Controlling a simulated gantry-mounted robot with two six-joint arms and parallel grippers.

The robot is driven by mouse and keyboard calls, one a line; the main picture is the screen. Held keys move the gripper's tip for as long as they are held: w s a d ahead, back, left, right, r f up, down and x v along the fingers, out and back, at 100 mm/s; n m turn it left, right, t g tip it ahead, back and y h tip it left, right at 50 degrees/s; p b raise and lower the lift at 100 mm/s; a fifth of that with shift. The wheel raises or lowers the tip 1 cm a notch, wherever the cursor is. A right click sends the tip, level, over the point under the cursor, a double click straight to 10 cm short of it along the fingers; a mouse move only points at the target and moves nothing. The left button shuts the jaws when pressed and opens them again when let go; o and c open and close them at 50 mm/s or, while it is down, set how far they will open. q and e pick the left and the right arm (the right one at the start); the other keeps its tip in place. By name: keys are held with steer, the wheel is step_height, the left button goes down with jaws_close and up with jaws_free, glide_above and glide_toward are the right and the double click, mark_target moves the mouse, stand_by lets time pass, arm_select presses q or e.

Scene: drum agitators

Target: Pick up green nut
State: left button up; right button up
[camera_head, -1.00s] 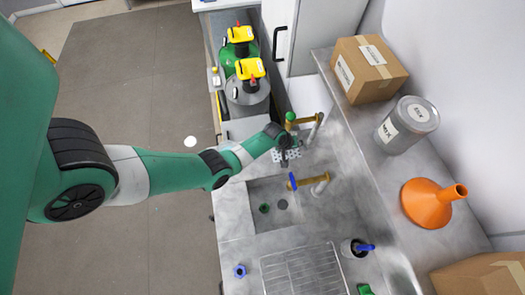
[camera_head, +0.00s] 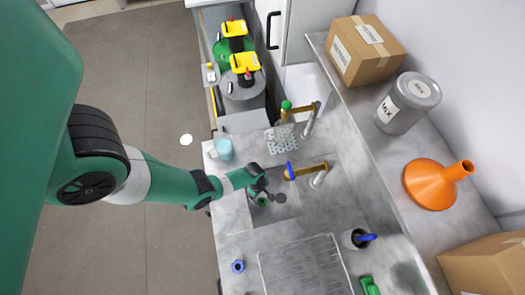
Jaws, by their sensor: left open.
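A green nut (camera_head: 261,201) lies in the sink basin (camera_head: 285,212), partly hidden by my left gripper. My left gripper (camera_head: 259,193) is open, over the left part of the basin and right by the nut. I cannot tell from this view whether its fingers are around the nut or above it. My right gripper is not in view.
A tap with a blue handle (camera_head: 305,171) stands behind the basin. A light blue cup (camera_head: 224,149) and a perforated plate (camera_head: 282,139) are on the counter beyond the arm. A blue nut (camera_head: 238,266) and a wire rack (camera_head: 304,268) lie nearer. An orange funnel (camera_head: 430,184) stands on the shelf.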

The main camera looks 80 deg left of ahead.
mark_target(262, 201)
arm_select(q)
steer(key=f+b, duration=0.2)
steer(key=f, duration=0.1)
steer(key=f+b, duration=0.3)
steer(key=d+f+b, duration=0.1)
steer(key=f+b, duration=0.1)
steer(key=f, duration=0.1)
steer(key=shift+w, duration=0.15)
steer(key=shift+r, duration=0.25)
steer(key=shift+a, duration=0.1)
jaws_close()
